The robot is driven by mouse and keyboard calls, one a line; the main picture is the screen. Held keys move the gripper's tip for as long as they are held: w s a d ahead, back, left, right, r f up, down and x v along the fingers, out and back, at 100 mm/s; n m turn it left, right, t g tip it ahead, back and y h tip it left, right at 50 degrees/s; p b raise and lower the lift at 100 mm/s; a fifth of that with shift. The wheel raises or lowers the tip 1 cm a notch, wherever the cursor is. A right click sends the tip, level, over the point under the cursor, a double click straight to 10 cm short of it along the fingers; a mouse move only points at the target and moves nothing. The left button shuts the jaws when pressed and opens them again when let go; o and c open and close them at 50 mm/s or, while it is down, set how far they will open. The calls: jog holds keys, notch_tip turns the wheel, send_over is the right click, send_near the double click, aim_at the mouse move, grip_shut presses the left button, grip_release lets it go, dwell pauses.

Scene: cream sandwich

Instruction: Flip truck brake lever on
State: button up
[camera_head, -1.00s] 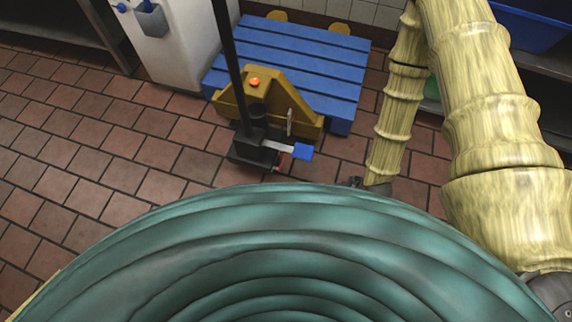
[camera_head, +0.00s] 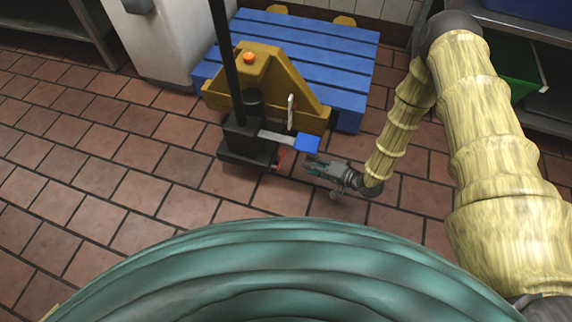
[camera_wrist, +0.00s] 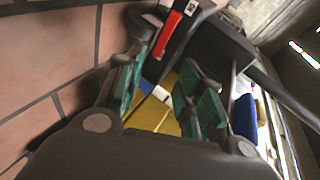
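The yellow pallet truck (camera_head: 290,112) has a black base (camera_head: 245,148) and a tall black handle post. A silver bar with a blue pedal (camera_head: 306,143) sticks out to the right of the base. A small red lever (camera_head: 281,160) sits low beside it. The wrist view shows the red lever (camera_wrist: 172,35) ahead of the fingertips and a blue part (camera_wrist: 245,115) to the right. I cannot tell which is the brake lever. My gripper (camera_head: 312,168) is low, just right of the red lever and below the blue pedal. Its teal-padded fingers (camera_wrist: 163,68) are apart and empty.
A blue slatted pallet (camera_head: 345,70) lies behind the truck. A white cabinet (camera_head: 170,40) stands at the back left. Shelving with a green bin (camera_head: 520,65) is at the right. The tiled floor (camera_head: 110,170) at left is clear.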

jog(key=w+f+g+y+b, duration=0.2)
jog(key=w+f+y+b, duration=0.2)
jog(key=f+y+b, duration=0.3)
jog(key=w+a+r+h+b, duration=0.1)
jog(key=w+a+b, duration=0.2)
jog(key=a, duration=0.6)
jog(key=shift+w+a+r+n+b, duration=0.3)
jog(key=shift+a+b, duration=0.05)
jog(key=shift+b, duration=0.65)
grip_shut()
